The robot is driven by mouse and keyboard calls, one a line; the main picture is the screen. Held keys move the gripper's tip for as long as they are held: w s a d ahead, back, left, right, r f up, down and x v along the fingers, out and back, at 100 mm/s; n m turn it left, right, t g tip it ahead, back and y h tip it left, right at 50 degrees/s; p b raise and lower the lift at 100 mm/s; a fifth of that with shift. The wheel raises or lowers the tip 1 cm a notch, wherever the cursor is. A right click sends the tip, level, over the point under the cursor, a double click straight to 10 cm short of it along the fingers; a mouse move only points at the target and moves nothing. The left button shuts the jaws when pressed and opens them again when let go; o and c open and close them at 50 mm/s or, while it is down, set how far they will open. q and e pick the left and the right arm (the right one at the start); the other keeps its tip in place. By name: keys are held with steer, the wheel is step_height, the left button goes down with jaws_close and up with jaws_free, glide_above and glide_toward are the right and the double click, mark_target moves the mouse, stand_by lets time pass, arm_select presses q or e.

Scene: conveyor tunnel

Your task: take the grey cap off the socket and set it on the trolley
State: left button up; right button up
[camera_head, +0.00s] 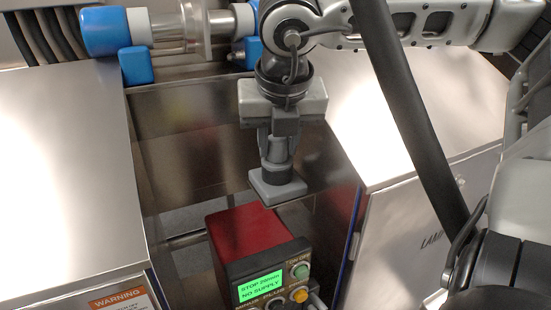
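My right gripper (278,160) points straight down in the middle of the head view. Its fingers are close together around the top of a grey piece with a dark ring and a flat square base (277,187), which I take for the grey cap. The piece is upright, above and behind the red box. Whether its base rests on anything is not clear. I cannot make out the socket or tell which part is the trolley. My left gripper is not in view.
A red box (240,228) with a green display and buttons stands low between two shiny steel cabinets, left (65,170) and right (415,225). Blue-ended pipe fittings (105,30) lie at the back left. A recess with steel walls opens between the cabinets.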

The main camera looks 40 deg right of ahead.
mark_target(278, 140)
jaws_close()
steer(key=shift+r, duration=0.1)
steer(key=shift+r, duration=0.35)
steer(key=shift+r+p, duration=0.3)
steer(key=shift+r, duration=0.75)
steer(key=shift+r, duration=0.1)
steer(key=shift+r+p, duration=0.45)
steer(key=shift+r, duration=0.5)
